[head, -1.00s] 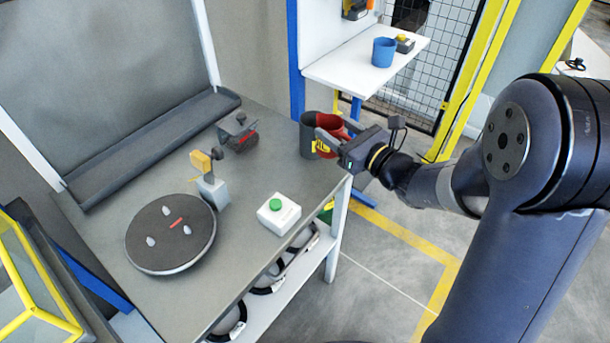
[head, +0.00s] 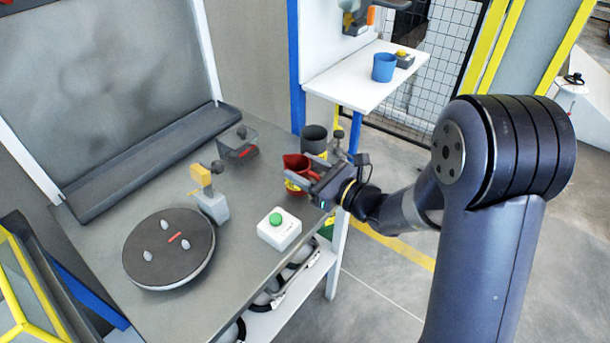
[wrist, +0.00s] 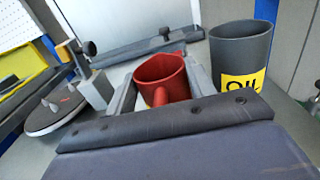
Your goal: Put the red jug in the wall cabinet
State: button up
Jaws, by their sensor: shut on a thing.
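The red jug (head: 296,164) is at the right end of the grey workbench, in front of a dark grey container. My gripper (head: 308,174) is shut on the jug. In the wrist view the jug (wrist: 165,75) stands upright between the two fingers (wrist: 160,88), with its handle towards me. I cannot tell whether its base touches the bench. I cannot make out a wall cabinet in these views.
The dark grey container with a yellow OIL label (wrist: 240,55) stands close to the jug. A white box with a green button (head: 280,230), a turntable (head: 168,250) and a clamp are on the bench (head: 140,205). A white shelf (head: 345,85) holds a blue cup (head: 384,67).

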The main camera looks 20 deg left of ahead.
jog(key=shift+f, duration=1)
jog(key=shift+f, duration=0.15)
jog(key=o, duration=1.1)
